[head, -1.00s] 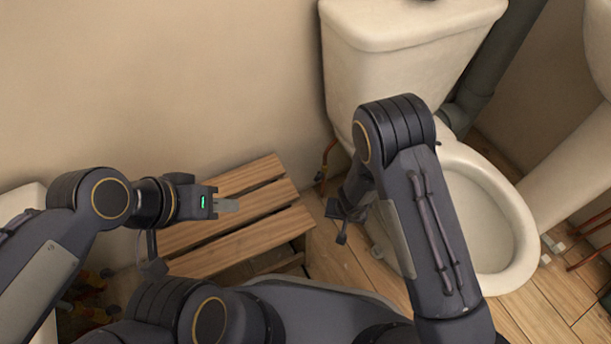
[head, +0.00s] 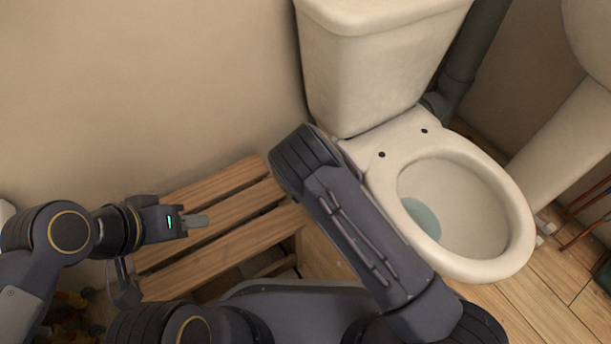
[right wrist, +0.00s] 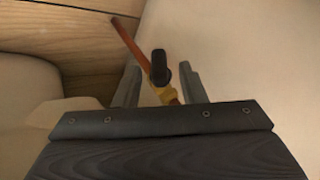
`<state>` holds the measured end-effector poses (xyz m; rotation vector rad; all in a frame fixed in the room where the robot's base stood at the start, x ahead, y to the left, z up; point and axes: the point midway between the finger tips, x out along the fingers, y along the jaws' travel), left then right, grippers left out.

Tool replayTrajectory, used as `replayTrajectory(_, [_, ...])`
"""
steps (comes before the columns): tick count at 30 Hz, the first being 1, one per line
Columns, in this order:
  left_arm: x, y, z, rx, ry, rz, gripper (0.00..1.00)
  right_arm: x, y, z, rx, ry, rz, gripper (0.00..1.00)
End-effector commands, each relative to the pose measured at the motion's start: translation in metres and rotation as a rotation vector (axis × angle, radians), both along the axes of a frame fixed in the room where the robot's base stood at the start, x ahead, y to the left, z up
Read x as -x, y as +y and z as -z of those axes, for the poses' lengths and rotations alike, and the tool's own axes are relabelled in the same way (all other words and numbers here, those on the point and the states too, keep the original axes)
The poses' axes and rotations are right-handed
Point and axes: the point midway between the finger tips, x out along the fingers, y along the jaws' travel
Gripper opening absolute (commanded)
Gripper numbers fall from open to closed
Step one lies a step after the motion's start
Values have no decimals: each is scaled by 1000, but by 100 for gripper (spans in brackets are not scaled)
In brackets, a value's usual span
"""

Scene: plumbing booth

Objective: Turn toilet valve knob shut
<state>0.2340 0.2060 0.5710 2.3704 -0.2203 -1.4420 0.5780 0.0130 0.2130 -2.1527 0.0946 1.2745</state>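In the right wrist view the toilet valve shows as a black knob (right wrist: 160,66) on a brass body (right wrist: 166,94), with a copper pipe (right wrist: 131,42) running up and left from it. My right gripper (right wrist: 160,82) is open, with one finger on each side of the valve. I cannot tell whether either finger touches it. In the head view my right arm hides the valve and the right gripper. The white toilet (head: 464,200) stands to the right of that arm. My left gripper (head: 197,221) is above the wooden slatted bench, its fingers seen edge-on.
The slatted bench (head: 215,205) stands against the beige wall (head: 150,80), left of the toilet. A white basin pedestal (head: 570,150) and copper pipes (head: 580,215) are at the right. Wooden floor (head: 530,300) shows in front of the toilet.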

Motion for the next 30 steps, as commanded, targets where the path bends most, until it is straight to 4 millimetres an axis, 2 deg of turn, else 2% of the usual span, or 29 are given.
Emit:
replayTrajectory(4, [0,0,5,0,0,0,36,-7,3,12,1,0,-1,37])
replayTrajectory(13, [0,0,5,0,0,0,36,-8,4,13,1,0,0,37])
replayTrajectory(21, [0,0,5,0,0,0,36,-8,4,13,1,0,0,3])
replayTrajectory(26, [0,0,5,0,0,0,36,-7,3,14,-18,-6,0,2])
replayTrajectory(30, [0,0,5,0,0,0,36,-6,1,17,-99,-39,1,2])
